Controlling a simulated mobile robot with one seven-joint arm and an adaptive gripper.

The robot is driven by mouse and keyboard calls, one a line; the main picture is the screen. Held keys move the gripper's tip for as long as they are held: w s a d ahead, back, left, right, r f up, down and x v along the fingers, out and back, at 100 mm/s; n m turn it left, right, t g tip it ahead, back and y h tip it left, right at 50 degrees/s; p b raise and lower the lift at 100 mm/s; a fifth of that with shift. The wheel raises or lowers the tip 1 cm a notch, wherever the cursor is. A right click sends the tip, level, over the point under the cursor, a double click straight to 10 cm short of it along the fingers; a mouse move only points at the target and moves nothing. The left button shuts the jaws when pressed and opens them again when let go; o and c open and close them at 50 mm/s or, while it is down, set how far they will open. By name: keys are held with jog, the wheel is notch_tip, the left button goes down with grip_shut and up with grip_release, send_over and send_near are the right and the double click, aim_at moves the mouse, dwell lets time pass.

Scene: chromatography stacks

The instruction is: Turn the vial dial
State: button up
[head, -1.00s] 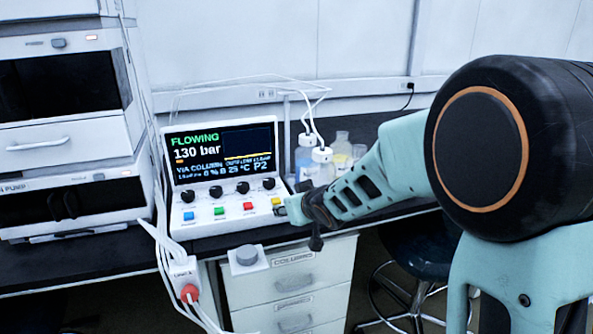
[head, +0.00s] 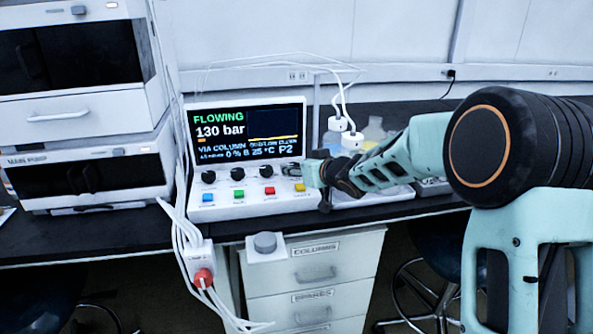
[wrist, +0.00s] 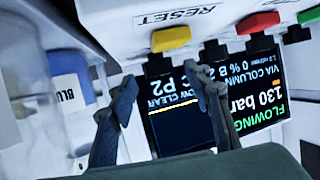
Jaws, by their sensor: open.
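The white control console (head: 245,205) stands on the bench in the head view, with a row of black dials (head: 237,175) above coloured buttons. Dial labels are too small to read, so I cannot tell which is the vial dial. The screen (head: 245,130) reads FLOWING, 130 bar, VIA COLUMN, P2. My gripper (head: 308,174) is at the console's right end, covering the rightmost dial in the head view. Contact is not visible.
Bottles with white caps and tubes (head: 352,142) stand right of the console, close to my arm; one labelled bottle (wrist: 70,88) shows in the wrist view. A grey round knob (head: 265,242) sits on the bench's front edge.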

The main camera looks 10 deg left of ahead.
jog(key=shift+x, duration=0.8)
jog(key=c, duration=1.2)
jog(key=shift+o, duration=0.2)
jog(key=p, duration=0.3)
jog(key=shift+w+d+r, duration=0.1)
jog(key=shift+d+r, duration=0.05)
jog(key=shift+r, duration=0.15)
jog(key=n+p, duration=0.1)
jog(key=p, duration=0.2)
jog(key=shift+g+y, duration=0.4)
jog(key=shift+f+p, duration=0.25)
jog(key=shift+p, duration=0.25)
jog(key=shift+y, duration=0.3)
